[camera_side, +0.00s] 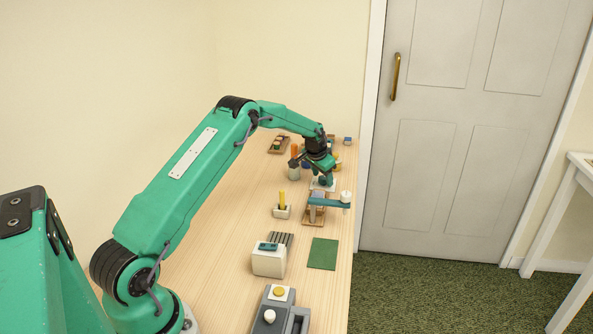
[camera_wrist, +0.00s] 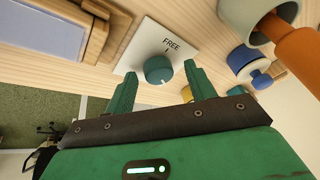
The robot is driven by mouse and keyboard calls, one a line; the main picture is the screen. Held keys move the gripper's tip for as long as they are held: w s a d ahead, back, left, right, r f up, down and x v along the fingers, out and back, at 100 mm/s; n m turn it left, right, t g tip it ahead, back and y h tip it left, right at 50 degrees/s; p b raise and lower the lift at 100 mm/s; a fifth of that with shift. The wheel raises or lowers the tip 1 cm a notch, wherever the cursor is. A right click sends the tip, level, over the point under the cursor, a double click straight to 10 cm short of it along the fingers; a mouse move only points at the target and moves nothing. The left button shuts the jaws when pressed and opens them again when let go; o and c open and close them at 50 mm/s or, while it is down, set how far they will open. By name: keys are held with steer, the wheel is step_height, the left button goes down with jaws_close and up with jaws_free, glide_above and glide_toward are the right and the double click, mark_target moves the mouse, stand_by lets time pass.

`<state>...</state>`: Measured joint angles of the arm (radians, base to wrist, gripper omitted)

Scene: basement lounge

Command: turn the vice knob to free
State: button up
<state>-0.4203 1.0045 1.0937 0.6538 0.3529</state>
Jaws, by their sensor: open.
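The vice knob (camera_wrist: 158,69) is a round teal knob on a white plate (camera_wrist: 130,67) marked FREE with a short tick. A small pale mark shows on the knob's edge on the side away from the word FREE. My gripper (camera_wrist: 161,73) is open, its two green fingers on either side of the knob, with gaps visible between fingers and knob. In the side view my gripper (camera_side: 325,179) points down over the white plate (camera_side: 318,187), and the knob is mostly hidden there.
A grey cup with an orange handle (camera_wrist: 285,35) and a blue-and-white round piece (camera_wrist: 248,62) stand close to the right finger. A wooden frame with a pale panel (camera_wrist: 45,30) lies left. In the side view, a teal-armed fixture (camera_side: 325,203) stands just in front.

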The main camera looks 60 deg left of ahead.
steer(key=c, duration=0.9)
steer(key=shift+a, duration=0.1)
steer(key=shift+c, duration=0.2)
steer(key=shift+r+n, duration=0.1)
steer(key=shift+n, duration=0.9)
steer(key=shift+w+n, duration=0.15)
steer(key=shift+n, duration=0.95)
steer(key=shift+d, duration=0.2)
steer(key=o, duration=0.9)
